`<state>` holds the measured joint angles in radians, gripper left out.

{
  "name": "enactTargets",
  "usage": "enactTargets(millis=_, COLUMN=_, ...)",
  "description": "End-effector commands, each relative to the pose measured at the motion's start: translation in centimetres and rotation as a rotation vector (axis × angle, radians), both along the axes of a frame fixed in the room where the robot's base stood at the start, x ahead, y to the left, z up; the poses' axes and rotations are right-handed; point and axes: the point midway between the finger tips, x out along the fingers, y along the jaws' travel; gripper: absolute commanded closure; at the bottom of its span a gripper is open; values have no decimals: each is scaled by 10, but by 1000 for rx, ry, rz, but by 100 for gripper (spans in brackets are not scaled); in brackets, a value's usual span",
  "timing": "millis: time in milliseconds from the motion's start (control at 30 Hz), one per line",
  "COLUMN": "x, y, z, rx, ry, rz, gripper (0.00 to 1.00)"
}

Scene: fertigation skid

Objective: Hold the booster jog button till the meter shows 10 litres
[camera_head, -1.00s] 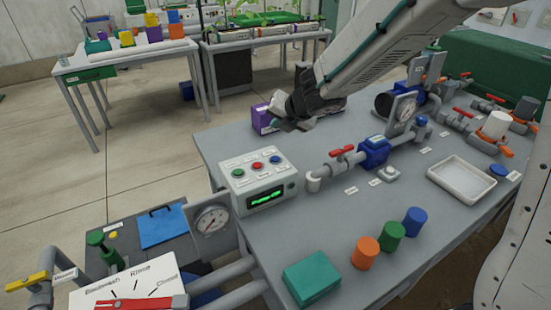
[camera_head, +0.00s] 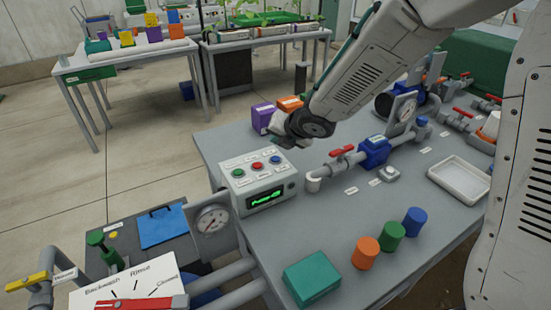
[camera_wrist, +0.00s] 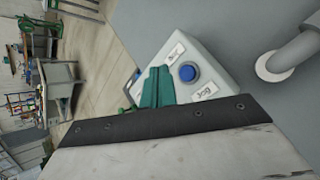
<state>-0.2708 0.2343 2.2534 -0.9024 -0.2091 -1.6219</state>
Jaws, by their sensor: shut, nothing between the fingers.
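A white control box (camera_head: 234,188) stands on the grey bench with a green, a red and a blue button on its sloped top. The blue button (camera_head: 275,159) is the rightmost; it also shows in the wrist view (camera_wrist: 188,73), beside a label reading Jog. A green-lit display (camera_head: 265,198) is on the box front; its digits are too small to read. My gripper (camera_head: 284,143) is shut and empty, just behind and above the blue button. In the wrist view its green fingers (camera_wrist: 158,72) lie left of the button, apart from it in the picture.
A pipe with a red-handled valve (camera_head: 342,151) and a blue meter body (camera_head: 374,151) runs right of the box. Purple (camera_head: 262,117) and orange (camera_head: 290,103) blocks lie behind my gripper. The bench front holds a teal box (camera_head: 312,279) and coloured cylinders.

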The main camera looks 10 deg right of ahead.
Motion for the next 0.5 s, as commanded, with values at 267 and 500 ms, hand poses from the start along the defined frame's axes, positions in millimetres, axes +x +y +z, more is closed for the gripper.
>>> enactTargets(millis=267, x=0, y=0, z=-29, rx=-1, ry=0, rz=-1, gripper=100)
enactTargets(millis=500, x=0, y=-1, z=-38, rx=-2, ry=-2, rz=-2, gripper=100)
